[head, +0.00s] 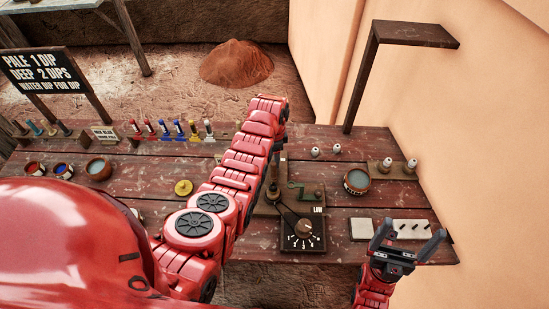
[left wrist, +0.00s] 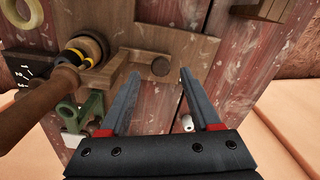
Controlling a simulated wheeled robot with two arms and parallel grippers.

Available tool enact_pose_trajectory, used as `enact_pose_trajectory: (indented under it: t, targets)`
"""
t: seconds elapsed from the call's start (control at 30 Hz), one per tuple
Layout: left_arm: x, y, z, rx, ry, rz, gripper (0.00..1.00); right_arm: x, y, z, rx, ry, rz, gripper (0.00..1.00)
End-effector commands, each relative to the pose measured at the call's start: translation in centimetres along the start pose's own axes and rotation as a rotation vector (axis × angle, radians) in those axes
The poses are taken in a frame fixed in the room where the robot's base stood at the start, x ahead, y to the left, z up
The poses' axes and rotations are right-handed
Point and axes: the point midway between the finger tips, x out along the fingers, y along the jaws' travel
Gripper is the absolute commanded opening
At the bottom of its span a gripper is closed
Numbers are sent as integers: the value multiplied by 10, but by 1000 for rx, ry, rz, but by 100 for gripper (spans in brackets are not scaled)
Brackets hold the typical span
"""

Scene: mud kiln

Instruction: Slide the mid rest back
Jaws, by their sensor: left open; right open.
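A wooden lathe-like device (head: 312,192) with a green crank stands mid-table, partly hidden by my left arm. My left forearm hides this gripper in the head view. My right gripper (head: 409,240) is open and empty above the table's front right.
A dial box (head: 303,232) marked LOW sits in front of the device. A cup (head: 357,181) and a pale square tile (head: 361,229) are to its right. A dark post with a shelf (head: 414,34) rises behind. Coloured bottles line the back left.

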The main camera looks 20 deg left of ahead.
Motion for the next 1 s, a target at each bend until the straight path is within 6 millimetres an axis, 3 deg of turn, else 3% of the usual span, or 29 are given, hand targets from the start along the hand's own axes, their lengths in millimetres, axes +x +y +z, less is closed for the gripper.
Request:
enact_pose_trajectory:
  t: [0.3,0.73,0.77,1.0]
  targets:
    - [22,-1,0,-1,0,0,64,0,0,0,0,-1,0,100]
    - [27,0,0,0,0,-1,64,0,0,0,0,0,0,100]
    - [27,0,0,0,0,-1,62,0,0,0,0,0,0,100]
    - [27,0,0,0,0,-1,19,0,0,0,0,-1,0,100]
